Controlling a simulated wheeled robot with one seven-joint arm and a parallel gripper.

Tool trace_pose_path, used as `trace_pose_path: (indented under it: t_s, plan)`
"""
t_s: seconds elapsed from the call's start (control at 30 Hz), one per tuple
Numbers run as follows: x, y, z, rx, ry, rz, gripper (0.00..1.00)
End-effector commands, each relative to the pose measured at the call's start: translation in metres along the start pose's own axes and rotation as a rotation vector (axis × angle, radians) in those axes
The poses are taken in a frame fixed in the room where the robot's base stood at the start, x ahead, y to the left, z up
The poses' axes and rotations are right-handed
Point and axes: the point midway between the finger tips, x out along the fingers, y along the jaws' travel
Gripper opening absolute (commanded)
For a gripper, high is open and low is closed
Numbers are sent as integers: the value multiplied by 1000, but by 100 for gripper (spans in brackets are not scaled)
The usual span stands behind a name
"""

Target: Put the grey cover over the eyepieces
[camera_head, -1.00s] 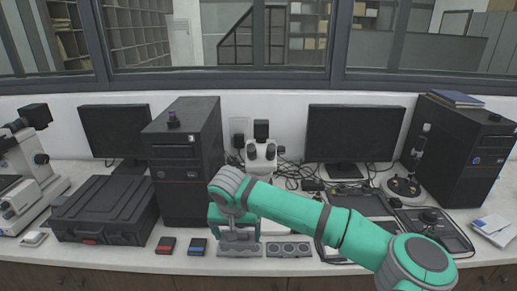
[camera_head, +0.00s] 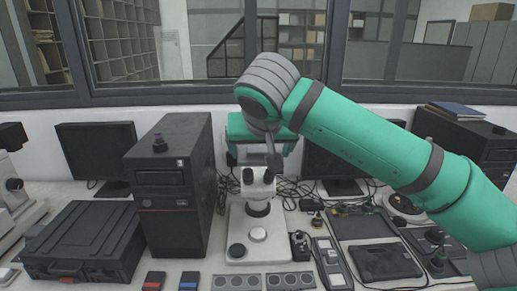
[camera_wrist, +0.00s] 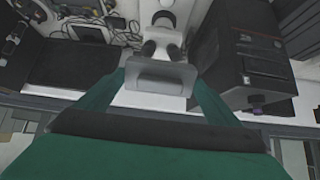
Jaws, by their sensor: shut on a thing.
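The grey cover (camera_wrist: 160,78) is between the green fingers of my gripper (camera_wrist: 163,88) in the wrist view. My gripper is shut on it. In the head view my gripper (camera_head: 262,150) is raised just above the white microscope (camera_head: 245,221), and the cover is mostly hidden there by the arm and hand. The two dark eyepieces (camera_wrist: 161,49) show just beyond the cover's edge in the wrist view. The cover appears apart from them. The eyepieces also show below my gripper in the head view (camera_head: 258,176).
A black computer tower (camera_head: 172,190) stands close on the microscope's left. A grey strip with round dials (camera_head: 262,281) lies in front of it. A black case (camera_head: 82,245) is at the left. Cables and a tablet (camera_head: 385,262) lie to the right.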

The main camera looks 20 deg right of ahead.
Motion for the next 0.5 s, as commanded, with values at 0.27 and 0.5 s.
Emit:
trace_pose_path:
  t_s: [0.27,0.5]
  plan:
    - [20,0,8,1,-3,-1,65]
    - [40,1,17,2,-4,0,65]
